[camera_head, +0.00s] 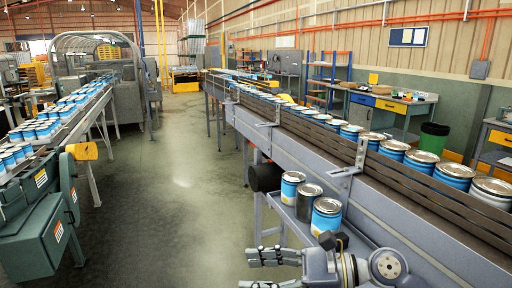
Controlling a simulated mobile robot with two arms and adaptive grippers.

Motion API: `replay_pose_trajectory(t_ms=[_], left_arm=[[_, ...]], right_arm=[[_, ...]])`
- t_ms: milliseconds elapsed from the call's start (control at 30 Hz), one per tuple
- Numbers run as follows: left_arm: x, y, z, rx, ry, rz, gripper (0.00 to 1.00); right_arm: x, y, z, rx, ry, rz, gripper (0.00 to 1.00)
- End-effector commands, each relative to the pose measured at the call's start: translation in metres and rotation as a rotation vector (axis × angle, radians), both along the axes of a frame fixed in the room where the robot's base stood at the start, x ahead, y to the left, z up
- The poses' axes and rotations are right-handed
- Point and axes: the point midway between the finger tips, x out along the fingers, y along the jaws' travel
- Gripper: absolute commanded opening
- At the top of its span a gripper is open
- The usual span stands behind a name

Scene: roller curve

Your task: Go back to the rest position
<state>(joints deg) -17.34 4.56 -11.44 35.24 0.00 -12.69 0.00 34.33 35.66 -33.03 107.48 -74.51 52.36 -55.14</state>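My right gripper (246,269) shows at the bottom of the head view, its arm coming in from the lower right. Its two fingers point left and stand apart, with nothing visible between them. It is in front of a grey side tray (289,212) on the near side of the right conveyor. A blue and white can (292,190), a dark can (308,204) and another blue and white can (326,219) stand upright on that tray, apart from the gripper. My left gripper is not in view.
The right conveyor (375,208) carries a row of cans and runs close beside my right arm. A left conveyor (75,128) holds many cans, with a green machine (35,235) at its near end. The floor (180,190) between them is clear. A workbench (388,100) stands behind.

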Motion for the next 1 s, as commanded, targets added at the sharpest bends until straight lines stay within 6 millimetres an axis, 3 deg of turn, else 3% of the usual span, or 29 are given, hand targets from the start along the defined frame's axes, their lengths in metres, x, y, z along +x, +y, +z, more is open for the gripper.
replay_pose_trajectory(t_ms=[67, 167, 300, 400, 533, 667, 767, 867, 900, 1000], left_arm=[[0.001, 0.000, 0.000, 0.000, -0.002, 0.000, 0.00], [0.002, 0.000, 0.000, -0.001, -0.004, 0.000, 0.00], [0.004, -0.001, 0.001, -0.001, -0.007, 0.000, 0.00], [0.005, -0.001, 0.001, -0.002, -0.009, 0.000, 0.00], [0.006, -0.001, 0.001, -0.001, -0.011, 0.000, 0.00], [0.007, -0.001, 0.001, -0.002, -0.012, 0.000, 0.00], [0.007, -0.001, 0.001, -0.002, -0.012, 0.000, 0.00], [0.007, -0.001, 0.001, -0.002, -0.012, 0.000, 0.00], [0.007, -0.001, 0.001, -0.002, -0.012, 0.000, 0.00], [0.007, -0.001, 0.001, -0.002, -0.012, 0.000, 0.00]], right_arm=[[-0.002, 0.011, 0.028, 0.231, 0.130, -0.076, 0.52], [0.006, 0.005, 0.060, 0.511, 0.314, -0.184, 0.52], [0.027, -0.032, 0.080, 0.885, 0.609, -0.351, 0.52], [0.044, -0.071, 0.070, 1.140, 0.835, -0.486, 0.52], [0.055, -0.124, 0.026, 1.452, 1.140, -0.682, 0.52], [0.044, -0.172, -0.045, 1.741, 1.443, -0.909, 0.52], [0.016, -0.197, -0.109, 1.943, 1.664, -1.114, 0.52], [-0.028, -0.211, -0.169, 2.114, 1.858, -1.336, 0.52], [-0.047, -0.214, -0.188, -2.053, -1.817, 1.345, 0.52], [-0.092, -0.216, -0.226, -1.853, -1.665, 1.324, 0.52]])
